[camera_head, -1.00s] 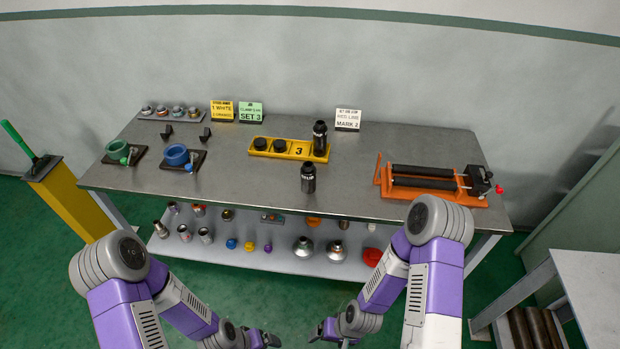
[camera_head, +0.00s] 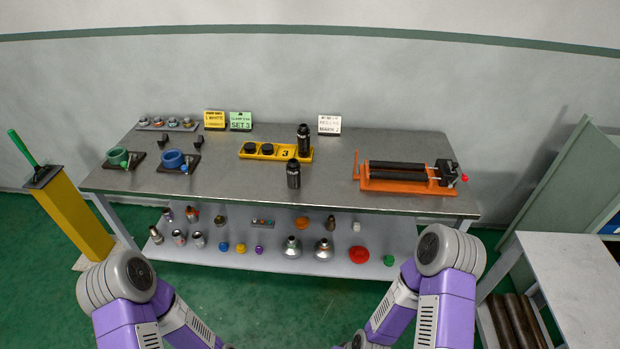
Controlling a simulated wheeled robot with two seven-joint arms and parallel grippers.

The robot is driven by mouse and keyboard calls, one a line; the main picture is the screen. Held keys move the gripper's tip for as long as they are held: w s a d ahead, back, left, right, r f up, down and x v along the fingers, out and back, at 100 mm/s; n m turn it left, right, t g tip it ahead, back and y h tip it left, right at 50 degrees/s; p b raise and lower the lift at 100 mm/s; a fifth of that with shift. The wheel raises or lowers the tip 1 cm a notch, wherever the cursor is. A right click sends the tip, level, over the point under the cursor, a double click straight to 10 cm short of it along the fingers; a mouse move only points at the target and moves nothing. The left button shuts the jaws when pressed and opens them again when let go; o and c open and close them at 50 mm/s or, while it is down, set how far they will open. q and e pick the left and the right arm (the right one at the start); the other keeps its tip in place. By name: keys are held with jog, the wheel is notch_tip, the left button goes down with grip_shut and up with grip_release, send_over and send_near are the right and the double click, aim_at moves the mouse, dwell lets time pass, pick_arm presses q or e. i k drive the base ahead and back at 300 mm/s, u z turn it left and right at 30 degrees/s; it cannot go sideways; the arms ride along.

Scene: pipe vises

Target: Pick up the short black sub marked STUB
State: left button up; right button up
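A short black sub (camera_head: 293,174) stands upright on the grey workbench (camera_head: 235,190), near its front edge and in front of the yellow rack. It has a pale marking too small to read for sure. A second black piece (camera_head: 303,141) stands upright at the right end of the yellow rack (camera_head: 263,151), also with a small pale mark. My left and right arms come in at the bottom, well in front of the bench. Both grippers are below the picture's edge, apart from the subs.
An orange vise (camera_head: 405,186) with black rollers stands at the bench's right. Green (camera_head: 118,156) and blue (camera_head: 173,158) ring clamps stand at the left. A lower shelf (camera_head: 340,262) holds several fittings. A yellow post (camera_head: 75,222) stands left; a pale side table (camera_head: 572,270) stands right.

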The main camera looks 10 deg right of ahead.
aim_at(293, 168)
jog(key=z, duration=1.3)
jog(key=i, duration=1.05)
jog(key=u, duration=2.1)
